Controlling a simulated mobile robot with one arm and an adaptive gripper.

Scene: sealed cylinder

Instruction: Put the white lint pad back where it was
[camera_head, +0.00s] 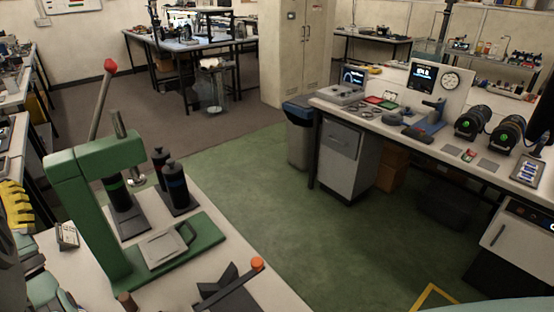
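I cannot make out a white lint pad for sure in this view. A pale grey flat piece with a raised loop (168,246) lies on the base of a green press (92,205) on the near left bench; I cannot tell if it is the pad. The press has a lever with a red knob. My gripper does not show.
Dark cylinders (176,188) stand on black plates behind the press. A black bracket with an orange knob (257,264) is at the bench's front. The right bench (400,128) holds instruments and black rolls (473,122). A bin (299,133) stands beside it. Green floor (290,215) between is clear.

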